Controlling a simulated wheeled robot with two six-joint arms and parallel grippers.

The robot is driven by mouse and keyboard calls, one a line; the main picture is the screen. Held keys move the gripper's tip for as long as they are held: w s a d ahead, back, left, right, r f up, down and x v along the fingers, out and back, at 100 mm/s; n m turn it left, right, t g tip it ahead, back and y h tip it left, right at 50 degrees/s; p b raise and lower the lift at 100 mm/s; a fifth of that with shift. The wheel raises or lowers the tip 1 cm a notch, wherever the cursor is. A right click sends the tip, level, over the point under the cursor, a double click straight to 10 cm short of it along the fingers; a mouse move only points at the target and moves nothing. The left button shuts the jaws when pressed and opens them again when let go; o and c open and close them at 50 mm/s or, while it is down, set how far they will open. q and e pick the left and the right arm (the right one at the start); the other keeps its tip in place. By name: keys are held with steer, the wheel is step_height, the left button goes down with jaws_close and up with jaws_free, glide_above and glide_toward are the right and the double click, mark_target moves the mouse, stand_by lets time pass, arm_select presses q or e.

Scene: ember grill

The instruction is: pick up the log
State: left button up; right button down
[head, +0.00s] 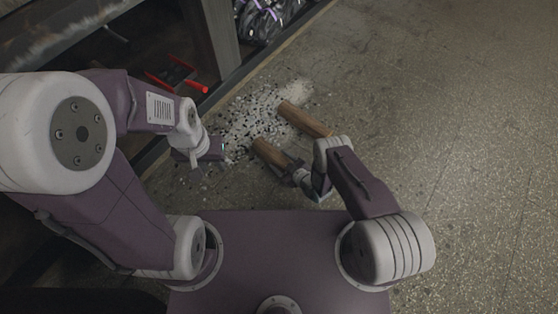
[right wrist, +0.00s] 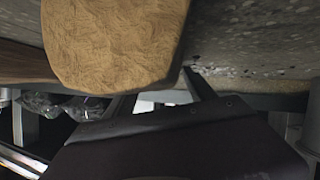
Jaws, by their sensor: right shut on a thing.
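Two brown logs are in the head view. The nearer log (head: 270,153) has its near end at my right gripper (head: 284,168). The other log (head: 305,119) lies farther back, slanting towards my right arm, which hides its near end. My right gripper is shut on the nearer log. In the right wrist view, the log's pale cut end (right wrist: 115,40) fills the upper left, close to the fingers (right wrist: 165,98). Whether this log touches the floor is unclear. My left gripper (head: 217,149) is low over the ash, left of the logs; its jaw opening cannot be made out.
Grey ash with black bits (head: 250,115) is spread on the floor around the logs. Dark bags (head: 265,18) stand behind. The speckled floor (head: 450,130) on the right is clear.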

mark_target(281, 161)
steer(key=shift+w+r, duration=0.1)
step_height(281, 161, up, 5)
steer(key=p, duration=0.4)
steer(key=w+d+r+p, duration=0.2)
steer(key=w+d+r, duration=0.2)
steer(key=w, duration=0.6)
step_height(281, 161, up, 2)
steer(key=shift+w+d, duration=0.2)
steer(key=shift+w, duration=0.2)
